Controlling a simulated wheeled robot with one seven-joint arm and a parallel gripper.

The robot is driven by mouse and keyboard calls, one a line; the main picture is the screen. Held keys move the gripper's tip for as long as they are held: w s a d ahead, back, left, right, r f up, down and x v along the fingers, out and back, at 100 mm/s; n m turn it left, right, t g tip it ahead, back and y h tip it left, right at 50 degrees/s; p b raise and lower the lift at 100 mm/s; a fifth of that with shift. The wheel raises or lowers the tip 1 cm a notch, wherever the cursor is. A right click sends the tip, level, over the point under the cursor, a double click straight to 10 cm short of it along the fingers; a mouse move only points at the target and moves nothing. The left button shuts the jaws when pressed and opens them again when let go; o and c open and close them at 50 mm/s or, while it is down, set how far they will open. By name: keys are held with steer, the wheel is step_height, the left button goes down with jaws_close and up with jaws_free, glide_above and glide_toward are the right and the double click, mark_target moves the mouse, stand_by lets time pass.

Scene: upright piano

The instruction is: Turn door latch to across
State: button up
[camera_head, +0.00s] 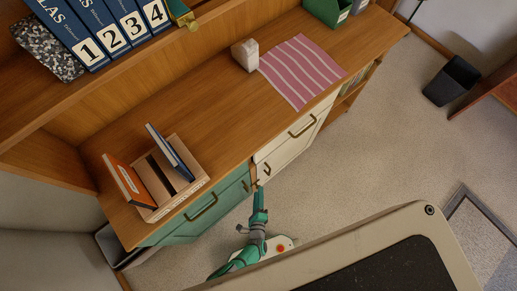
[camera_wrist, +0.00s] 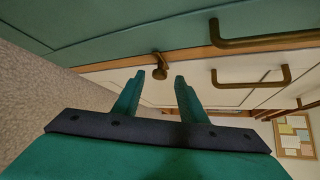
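A small brass latch (camera_wrist: 159,69) sits at the wooden strip between the green front and the cream front of the cabinet. In the wrist view its short piece reaches from the strip over the edge of the cream front; its exact angle is hard to tell. In the head view the latch area is small and partly hidden by my gripper (camera_head: 259,190). My gripper also shows in the wrist view (camera_wrist: 160,80), open, with one fingertip on each side of the latch's lower end. Nothing is held, and I cannot tell whether a finger touches the latch.
Brass bar handles stick out from the green front (camera_head: 201,207) and the cream front (camera_head: 303,126). The wooden top carries a book holder (camera_head: 172,203), a striped pink cloth (camera_head: 301,71) and a pale block (camera_head: 245,54).

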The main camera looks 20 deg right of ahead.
steer(key=v, duration=0.9)
steer(key=shift+a, duration=0.1)
steer(key=s+a+n+g+y, duration=0.3)
steer(key=s+a+n+y, duration=0.15)
steer(key=a+n, duration=0.35)
steer(key=s+a+r+n+g, duration=0.1)
steer(key=s+r+n+g, duration=0.15)
steer(key=s+n, duration=0.2)
steer(key=w+d+r+n+t+h, duration=0.1)
steer(key=d+r+n, duration=0.15)
steer(key=r, duration=0.75)
steer(key=w+d+r+n+t, duration=0.15)
steer(key=r+n, duration=0.25)
steer(key=r, duration=0.6)
steer(key=w+d+r+n+t+h, duration=0.1)
steer(key=d+r+n+t, duration=0.15)
steer(key=r, duration=0.75)
step_height(320, 180, up, 15)
steer(key=w+a+n+t+y, duration=0.2)
steer(key=n, duration=0.3)
steer(key=shift+w+a+t, duration=0.35)
steer(key=shift+w, duration=0.05)
steer(key=shift+y, duration=0.25)
